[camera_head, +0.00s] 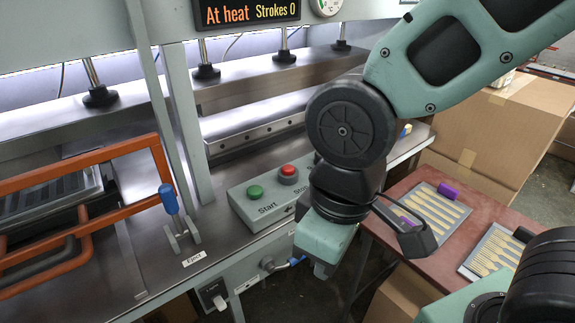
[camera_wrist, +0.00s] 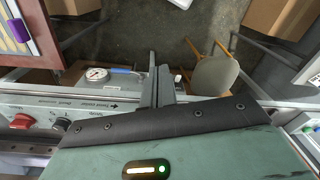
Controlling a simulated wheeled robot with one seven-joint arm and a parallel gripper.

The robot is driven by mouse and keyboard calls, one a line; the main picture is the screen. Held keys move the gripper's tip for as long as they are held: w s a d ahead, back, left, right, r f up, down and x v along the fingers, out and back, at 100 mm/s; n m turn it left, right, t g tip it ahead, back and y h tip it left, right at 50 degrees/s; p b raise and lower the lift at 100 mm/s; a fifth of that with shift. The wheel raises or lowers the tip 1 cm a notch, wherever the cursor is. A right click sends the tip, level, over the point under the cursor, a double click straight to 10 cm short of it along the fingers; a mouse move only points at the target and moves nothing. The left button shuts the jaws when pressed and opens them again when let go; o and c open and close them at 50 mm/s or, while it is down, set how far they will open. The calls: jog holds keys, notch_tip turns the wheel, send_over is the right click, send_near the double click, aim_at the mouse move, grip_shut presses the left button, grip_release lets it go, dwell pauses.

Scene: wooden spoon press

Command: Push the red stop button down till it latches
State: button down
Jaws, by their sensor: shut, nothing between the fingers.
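The red stop button (camera_head: 288,174) stands raised on the right end of a grey control box (camera_head: 246,209) in the head view. The green start button (camera_head: 255,192) is to its left. My gripper (camera_head: 322,270) hangs at the front edge of the press bench, right of and nearer than the box, apart from the button. Part of the box's right end is behind my arm. In the wrist view my gripper's fingers (camera_wrist: 153,62) are together and empty. A red knob (camera_wrist: 22,121) shows at the left there; I cannot tell whether it is the stop button.
A blue-handled lever (camera_head: 168,199) stands left of the box, beside an orange guard frame (camera_head: 85,165). A display (camera_head: 246,13) reads "At heat Strokes 0". A dark red table (camera_head: 400,258) with wooden-spoon trays and cardboard boxes (camera_head: 478,128) lie to the right.

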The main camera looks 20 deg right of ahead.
jog(key=w+r+n+t+y+p, duration=0.2)
jog(key=w+r+n+t+p, duration=0.15)
jog(key=w+p, duration=0.95)
jog(key=n+t+y+p, duration=0.2)
jog(key=n+t+p, duration=0.2)
jog(key=p, duration=0.3)
send_over(292, 169)
jog(key=shift+f, duration=0.1)
notch_tip(292, 169, down, 8)
jog(key=b, duration=0.5)
jog(key=shift+r, duration=0.2)
jog(key=shift+f+b, duration=0.6)
jog(key=shift+b, duration=0.05)
jog(key=shift+f, duration=0.15)
jog(key=shift+f+b, duration=0.25)
jog(key=shift+b, duration=0.3)
